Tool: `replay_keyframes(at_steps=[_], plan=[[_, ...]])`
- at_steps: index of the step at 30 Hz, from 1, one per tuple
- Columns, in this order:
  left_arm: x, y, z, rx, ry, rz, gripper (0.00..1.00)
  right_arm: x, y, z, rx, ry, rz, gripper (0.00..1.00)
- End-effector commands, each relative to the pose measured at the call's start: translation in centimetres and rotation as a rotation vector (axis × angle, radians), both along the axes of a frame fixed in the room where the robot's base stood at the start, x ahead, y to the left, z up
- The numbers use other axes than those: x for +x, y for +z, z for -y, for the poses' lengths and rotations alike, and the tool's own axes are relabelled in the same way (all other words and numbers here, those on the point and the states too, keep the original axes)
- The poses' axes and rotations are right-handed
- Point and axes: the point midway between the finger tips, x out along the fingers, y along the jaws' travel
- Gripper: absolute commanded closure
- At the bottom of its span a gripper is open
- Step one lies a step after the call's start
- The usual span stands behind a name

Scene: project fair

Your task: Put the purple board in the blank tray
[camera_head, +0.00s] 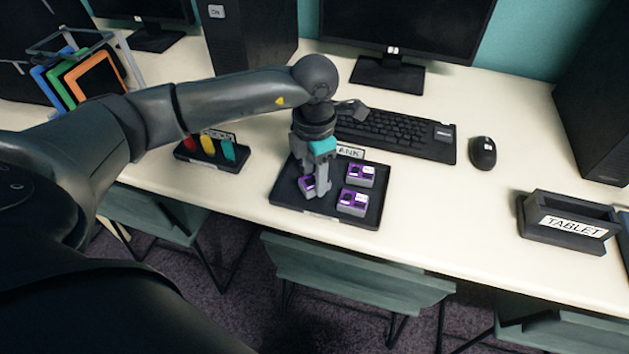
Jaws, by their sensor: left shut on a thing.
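The blank tray (327,208) is a dark, shallow tray near the front edge of the desk. Its label (350,151) is partly hidden by my gripper. Two purple boards stand in its right part, one at the back (361,175) and one at the front (353,201). My left gripper (319,193) points down over the tray's left part and is shut on another purple board (307,184). That board is low, at about tray level, and partly hidden by the fingers; I cannot tell whether it touches the tray floor. My right gripper is not in view.
A keyboard (395,134) and mouse (483,153) lie behind and right of the tray. A small tray with coloured items (207,146) is to the left. A tablet holder (566,227) stands at right. Bare desk (450,215) lies between. Stools (355,275) are below the front edge.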

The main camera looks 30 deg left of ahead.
Motion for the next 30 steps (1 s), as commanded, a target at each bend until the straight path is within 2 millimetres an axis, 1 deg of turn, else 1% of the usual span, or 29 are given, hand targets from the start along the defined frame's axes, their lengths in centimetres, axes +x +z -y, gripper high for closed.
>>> replay_keyframes(at_steps=[1,4,18,19,26,27,30], plan=[[-0.1,-0.8,0.0,0.000,0.000,-0.002,1.00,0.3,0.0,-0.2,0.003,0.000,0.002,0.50],[0.0,-1.5,0.0,-0.001,-0.001,-0.001,1.00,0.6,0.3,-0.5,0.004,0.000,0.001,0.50],[0.0,-1.9,0.0,0.000,-0.001,0.000,1.00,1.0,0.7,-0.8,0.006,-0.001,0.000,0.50],[0.0,-1.9,0.0,0.000,-0.001,0.000,0.49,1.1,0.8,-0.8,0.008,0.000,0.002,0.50],[0.0,-1.9,0.0,-0.001,-0.001,-0.001,0.23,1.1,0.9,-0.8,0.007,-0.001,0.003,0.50],[0.0,-1.9,0.0,-0.001,-0.001,-0.001,0.21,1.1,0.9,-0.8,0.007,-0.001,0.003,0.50],[0.0,-1.9,0.0,-0.001,-0.001,-0.001,0.21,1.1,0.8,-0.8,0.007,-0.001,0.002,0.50]])
